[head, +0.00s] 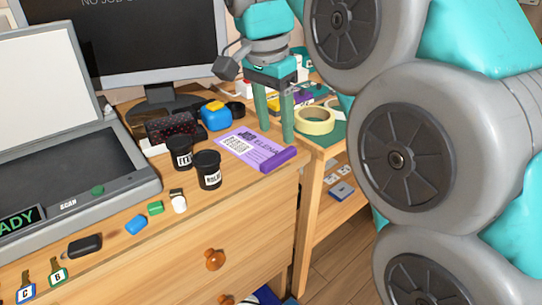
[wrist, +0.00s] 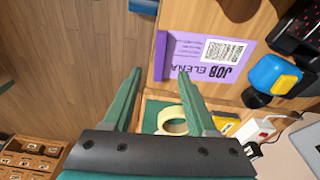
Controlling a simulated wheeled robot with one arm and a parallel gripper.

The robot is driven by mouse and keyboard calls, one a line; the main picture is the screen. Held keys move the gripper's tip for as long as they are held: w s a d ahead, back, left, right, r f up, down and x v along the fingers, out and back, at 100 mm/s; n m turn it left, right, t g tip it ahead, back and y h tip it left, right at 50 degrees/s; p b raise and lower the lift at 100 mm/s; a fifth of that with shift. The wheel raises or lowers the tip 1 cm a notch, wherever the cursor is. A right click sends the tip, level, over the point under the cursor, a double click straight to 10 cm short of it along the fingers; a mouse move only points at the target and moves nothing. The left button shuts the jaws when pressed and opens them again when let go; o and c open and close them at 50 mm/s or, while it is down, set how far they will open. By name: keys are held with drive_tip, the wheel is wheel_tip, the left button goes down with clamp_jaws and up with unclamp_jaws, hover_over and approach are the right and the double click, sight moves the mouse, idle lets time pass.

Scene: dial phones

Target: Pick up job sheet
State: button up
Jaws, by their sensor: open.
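The job sheet (head: 254,149) is a purple sheet with a QR code and the name ELENA, lying on the wooden dresser top near its right edge. A thicker purple strip runs along its front right edge. It also shows in the wrist view (wrist: 190,50), with JOB ELENA readable. My gripper (head: 275,135) has two green fingers pointing down, just to the right of and behind the sheet in the head view. In the wrist view my gripper (wrist: 159,72) is open and empty, its right fingertip close to the sheet's lower edge. I cannot tell the exact height above it.
Two black labelled cups (head: 207,169) and a blue-and-yellow object (head: 215,116) stand left of the sheet. A yellow tape roll (head: 315,121) sits on a lower side table. A scanner (head: 75,140) and a monitor (head: 120,45) fill the left and back. Small items line the dresser's front.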

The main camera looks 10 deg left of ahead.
sight(279, 155)
drive_tip(key=shift+d+f+b, duration=0.1)
drive_tip(key=shift+f+b, duration=0.3)
drive_tip(key=shift+f, duration=1.05)
drive_tip(key=shift+w+d+f, duration=0.1)
drive_tip(key=shift+w+f, duration=0.1)
drive_tip(key=shift+f, duration=0.65)
drive_tip(key=shift+w+d+f, duration=0.1)
drive_tip(key=shift+w+f, duration=0.05)
drive_tip(key=shift+f, duration=0.65)
clamp_jaws()
